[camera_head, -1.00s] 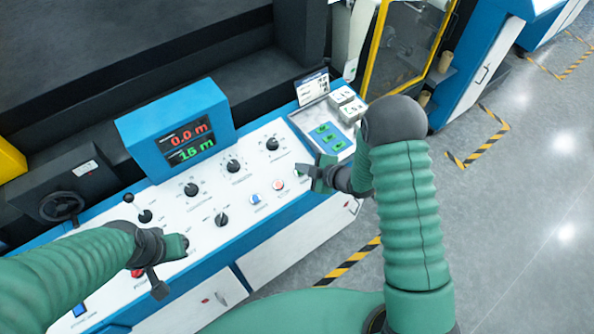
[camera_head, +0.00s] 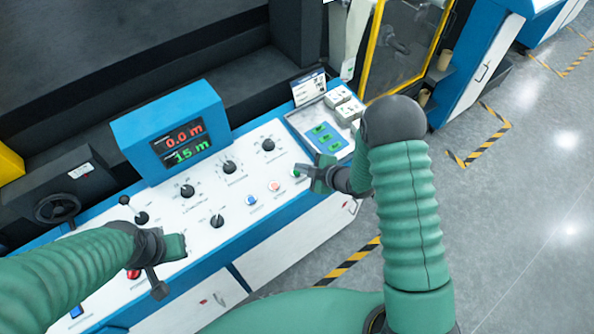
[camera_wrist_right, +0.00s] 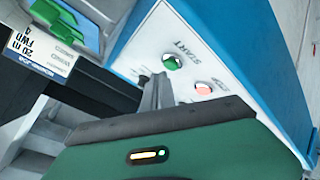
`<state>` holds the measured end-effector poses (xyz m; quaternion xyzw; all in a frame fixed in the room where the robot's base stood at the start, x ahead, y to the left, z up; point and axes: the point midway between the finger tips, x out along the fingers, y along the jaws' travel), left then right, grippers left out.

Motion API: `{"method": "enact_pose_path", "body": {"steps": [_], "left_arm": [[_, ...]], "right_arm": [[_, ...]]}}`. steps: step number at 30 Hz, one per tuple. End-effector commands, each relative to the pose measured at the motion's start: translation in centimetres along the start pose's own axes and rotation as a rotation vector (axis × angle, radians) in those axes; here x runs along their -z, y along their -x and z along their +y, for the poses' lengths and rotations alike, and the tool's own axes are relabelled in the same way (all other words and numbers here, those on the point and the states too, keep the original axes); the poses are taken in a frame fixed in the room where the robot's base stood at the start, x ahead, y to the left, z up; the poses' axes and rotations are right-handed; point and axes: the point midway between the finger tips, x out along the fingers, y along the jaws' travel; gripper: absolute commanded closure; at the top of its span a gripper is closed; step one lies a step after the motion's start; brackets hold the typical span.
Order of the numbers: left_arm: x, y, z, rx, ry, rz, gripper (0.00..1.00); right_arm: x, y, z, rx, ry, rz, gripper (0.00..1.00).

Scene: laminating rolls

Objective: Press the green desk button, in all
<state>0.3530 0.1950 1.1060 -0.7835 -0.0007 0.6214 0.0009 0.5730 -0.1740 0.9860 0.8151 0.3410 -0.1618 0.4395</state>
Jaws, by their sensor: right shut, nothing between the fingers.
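The green button (camera_wrist_right: 172,62) labelled START sits on the white console panel. In the head view only a bit of green (camera_head: 296,173) shows at the fingertips of my right gripper (camera_head: 303,171). In the right wrist view the right gripper (camera_wrist_right: 158,80) is shut and empty. Its tips are right beside the green button, partly in front of its lower left edge; I cannot tell whether they touch it. My left gripper (camera_head: 168,268) hangs over the left part of the console; its jaw opening is unclear.
An orange-red button (camera_head: 274,187) and a blue button (camera_head: 250,200) lie left of the green one. Black knobs (camera_head: 228,167) and a blue display box (camera_head: 168,130) are further left. A tray with green-marked cards (camera_head: 323,133) is just behind. Open floor (camera_head: 500,220) lies right.

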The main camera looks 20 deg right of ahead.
Motion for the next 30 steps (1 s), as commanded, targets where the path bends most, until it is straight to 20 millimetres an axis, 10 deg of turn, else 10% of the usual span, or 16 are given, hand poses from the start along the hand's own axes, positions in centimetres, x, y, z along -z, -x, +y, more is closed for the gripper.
{"method": "enact_pose_path", "body": {"steps": [30], "left_arm": [[-0.20, -0.86, 0.00, 0.000, 0.000, 0.000, 1.00]], "right_arm": [[0.16, -0.71, -0.67, 0.001, 0.001, 0.000, 1.00]]}}
